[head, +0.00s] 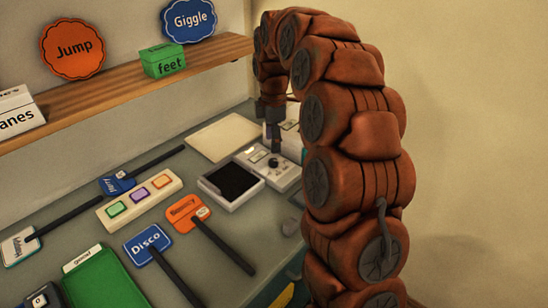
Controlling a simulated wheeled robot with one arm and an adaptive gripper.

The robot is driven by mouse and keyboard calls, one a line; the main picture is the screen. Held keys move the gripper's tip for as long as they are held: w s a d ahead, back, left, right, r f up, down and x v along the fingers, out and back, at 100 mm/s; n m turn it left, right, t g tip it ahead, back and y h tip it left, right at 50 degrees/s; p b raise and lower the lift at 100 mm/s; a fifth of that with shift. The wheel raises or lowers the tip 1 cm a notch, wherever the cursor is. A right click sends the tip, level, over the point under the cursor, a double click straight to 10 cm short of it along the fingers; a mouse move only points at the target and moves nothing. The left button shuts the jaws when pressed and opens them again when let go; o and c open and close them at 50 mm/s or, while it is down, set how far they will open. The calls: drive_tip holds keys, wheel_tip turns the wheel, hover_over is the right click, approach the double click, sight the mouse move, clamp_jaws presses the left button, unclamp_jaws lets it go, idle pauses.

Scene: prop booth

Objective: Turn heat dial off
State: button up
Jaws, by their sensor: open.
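A small pale box with a dark round dial (273,162) on its top stands toward the back right of the counter. I take this for the heat dial; its setting is too small to read. My gripper (271,128) points down, close above and behind this box in the picture. Its dark fingers look open, with nothing seen between them. I cannot tell whether they touch anything. My orange-brown arm arches over from the right and hides part of the counter there.
A white-framed black pad (232,183) lies left of the dial box. A cream board (223,136) lies behind it. A three-button strip (139,202), an orange paddle (187,212), a blue Disco paddle (148,244) and a green tray (103,281) crowd the counter. A wooden shelf (120,88) hangs above.

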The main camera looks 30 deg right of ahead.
sight(273, 160)
drive_tip(key=shift+f+p, duration=0.75)
drive_tip(key=shift+f, duration=2.7)
